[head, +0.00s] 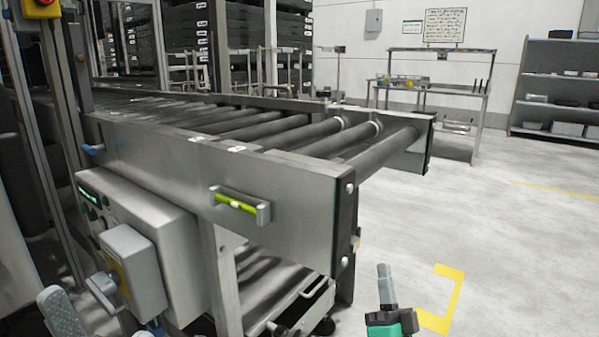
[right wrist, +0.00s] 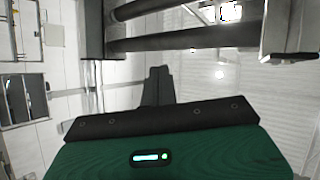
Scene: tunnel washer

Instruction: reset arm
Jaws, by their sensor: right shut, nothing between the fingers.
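My right gripper (head: 384,283) shows at the lower edge of the head view, right of the conveyor's end. It has a green and black body, and its grey fingers point up. In the right wrist view its dark fingers (right wrist: 158,84) are together with nothing between them. It is apart from the roller conveyor (head: 265,205), whose metal side frame and dark rollers fill the left and middle of the head view.
A control box (head: 140,240) with a grey switch box (head: 132,268) hangs under the conveyor frame. A yellow floor marking (head: 447,290) lies beside my right gripper. The floor to the right is open. A workbench (head: 430,88) and shelves (head: 560,90) stand at the back wall.

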